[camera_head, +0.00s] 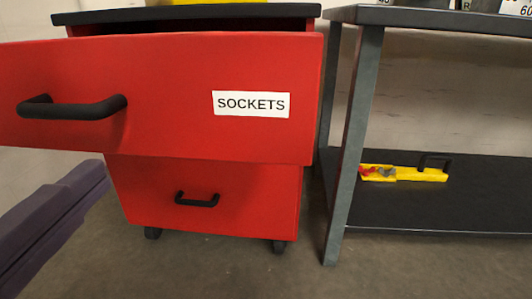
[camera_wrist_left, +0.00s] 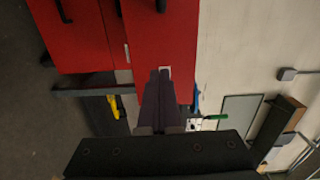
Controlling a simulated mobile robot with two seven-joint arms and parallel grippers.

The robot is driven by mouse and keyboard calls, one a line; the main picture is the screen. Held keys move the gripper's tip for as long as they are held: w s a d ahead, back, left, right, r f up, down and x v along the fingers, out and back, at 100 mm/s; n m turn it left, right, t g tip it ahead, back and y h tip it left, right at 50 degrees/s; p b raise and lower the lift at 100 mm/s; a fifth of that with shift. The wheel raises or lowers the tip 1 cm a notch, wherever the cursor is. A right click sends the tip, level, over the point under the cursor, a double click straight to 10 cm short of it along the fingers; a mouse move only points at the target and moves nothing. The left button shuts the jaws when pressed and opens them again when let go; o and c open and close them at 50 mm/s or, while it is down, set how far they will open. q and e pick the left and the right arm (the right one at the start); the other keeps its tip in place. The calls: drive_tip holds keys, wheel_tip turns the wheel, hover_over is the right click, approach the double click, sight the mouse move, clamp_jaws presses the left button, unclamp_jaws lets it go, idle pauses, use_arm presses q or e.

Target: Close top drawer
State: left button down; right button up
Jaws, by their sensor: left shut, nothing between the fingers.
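The red cabinet's top drawer (camera_head: 200,80) is pulled out toward me in the head view. Its front has a black handle (camera_head: 72,108) and a white SOCKETS label (camera_head: 250,104). The lower drawer (camera_head: 250,195) sits flush in the cabinet. My left gripper (camera_head: 98,176) is at the lower left, below the top drawer's handle. In the left wrist view its purple fingers (camera_wrist_left: 160,74) are shut and empty, pointing toward a red front (camera_wrist_left: 165,40). I cannot tell whether they touch it. My right gripper is not in view.
A grey metal workbench (camera_head: 348,140) stands right of the cabinet, with a narrow gap between them. The floor (camera_head: 210,268) in front is clear.

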use_arm(q)
drive_tip(key=p, duration=0.3)
approach(182, 107)
drive_tip(key=shift+m, duration=0.3)
drive_tip(key=w, duration=0.5)
drive_tip(key=shift+w+f, duration=0.1)
drive_tip(key=shift+w, duration=0.85)
drive_tip(key=shift+w, duration=0.15)
